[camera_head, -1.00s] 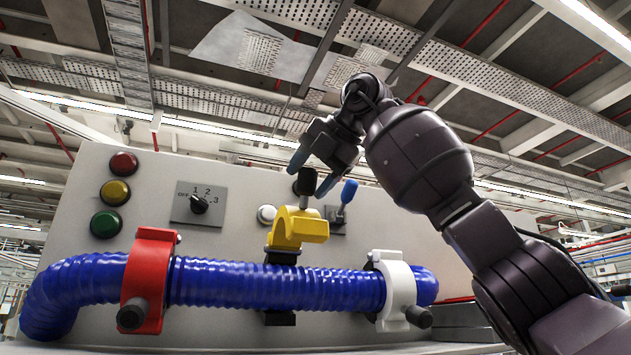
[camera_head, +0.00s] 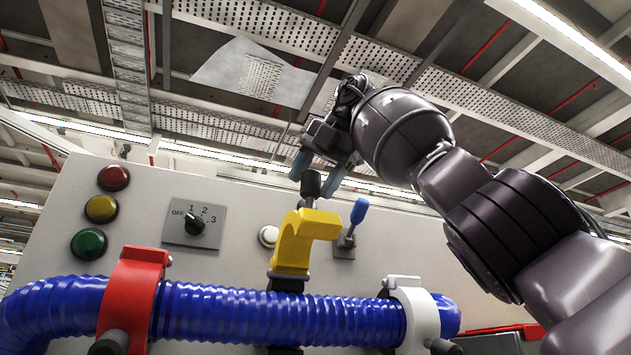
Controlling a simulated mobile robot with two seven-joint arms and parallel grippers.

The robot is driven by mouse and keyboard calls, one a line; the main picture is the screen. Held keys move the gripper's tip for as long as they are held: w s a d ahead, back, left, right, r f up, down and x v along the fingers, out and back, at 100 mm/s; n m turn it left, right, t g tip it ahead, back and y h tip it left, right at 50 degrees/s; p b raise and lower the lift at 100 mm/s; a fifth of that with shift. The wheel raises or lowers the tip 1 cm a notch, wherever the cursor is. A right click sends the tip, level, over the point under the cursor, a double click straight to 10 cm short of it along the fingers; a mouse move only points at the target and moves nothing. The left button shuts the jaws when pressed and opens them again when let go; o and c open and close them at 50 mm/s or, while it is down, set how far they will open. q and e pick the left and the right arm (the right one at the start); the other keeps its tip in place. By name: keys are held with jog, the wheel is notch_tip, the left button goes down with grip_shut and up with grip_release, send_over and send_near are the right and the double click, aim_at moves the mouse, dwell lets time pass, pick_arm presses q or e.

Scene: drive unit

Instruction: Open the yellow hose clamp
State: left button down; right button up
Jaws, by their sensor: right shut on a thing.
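The yellow hose clamp (camera_head: 297,246) stands raised above the blue corrugated hose (camera_head: 250,315). Its curved jaw is swung up clear of the hose, and its lower part sits on a black mount behind the hose. Its black knob (camera_head: 311,185) points up. My right gripper (camera_head: 318,174) comes from the upper right, with its two blue-grey fingertips on either side of the knob, shut on it. My left gripper is out of view.
A red clamp (camera_head: 133,292) and a white clamp (camera_head: 414,308) are around the hose on either side. A blue-tipped toggle switch (camera_head: 357,213) stands close to the right of the yellow clamp. A rotary switch (camera_head: 195,223) and red, yellow and green lamps are on the panel's left.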

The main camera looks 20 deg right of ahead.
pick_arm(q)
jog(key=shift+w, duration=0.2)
pick_arm(e)
jog(key=shift+w+a+f, duration=0.1)
jog(key=shift+w+f, duration=0.15)
jog(key=shift+w, duration=0.15)
jog(key=o, duration=0.9)
jog(key=shift+w+a+f, duration=0.1)
jog(key=shift+w+a, duration=0.05)
jog(key=shift+w, duration=0.5)
jog(key=shift+s+r, duration=0.2)
jog(key=shift+s, duration=0.3)
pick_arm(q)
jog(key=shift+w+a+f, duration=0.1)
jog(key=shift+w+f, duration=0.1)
